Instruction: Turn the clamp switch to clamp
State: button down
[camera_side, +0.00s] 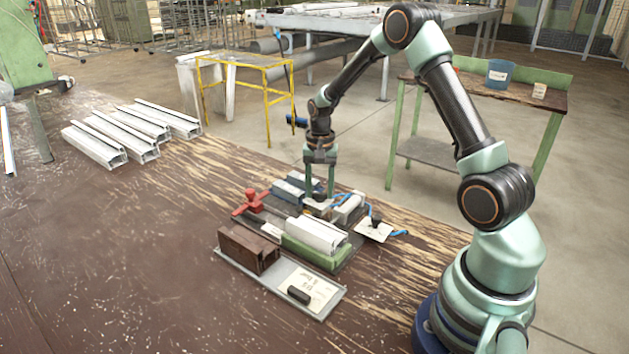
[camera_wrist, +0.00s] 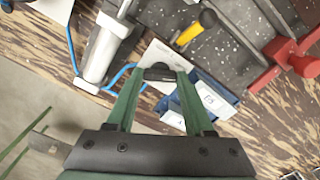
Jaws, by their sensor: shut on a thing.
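My gripper (camera_side: 319,197) points down at the back of the clamp fixture in the side view. In the wrist view, my gripper (camera_wrist: 158,76) has its two green fingers shut on a small black knob (camera_wrist: 158,71), apparently the clamp switch, over a white plate (camera_wrist: 158,54). The fingers hide part of the knob, and I cannot read its setting. A pale cylinder (camera_wrist: 104,48) with blue hose (camera_wrist: 119,76) lies beside it; the cylinder (camera_side: 349,206) also shows in the side view. A white profile (camera_side: 316,235) sits on a green block (camera_side: 312,255) in front of my gripper.
A red clamp handle (camera_side: 249,203) stands left of the fixture, and blue boxes (camera_side: 289,188) sit close to my gripper. A tray (camera_side: 322,309) with a brown block (camera_side: 247,249) is in front. Several profiles (camera_side: 95,145) lie at the back left. The left front bench is clear.

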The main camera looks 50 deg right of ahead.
aim_at(320, 193)
jog(key=shift+r, duration=0.1)
jog(key=shift+c, duration=1.4)
grip_release()
notch_tip(320, 193, up, 12)
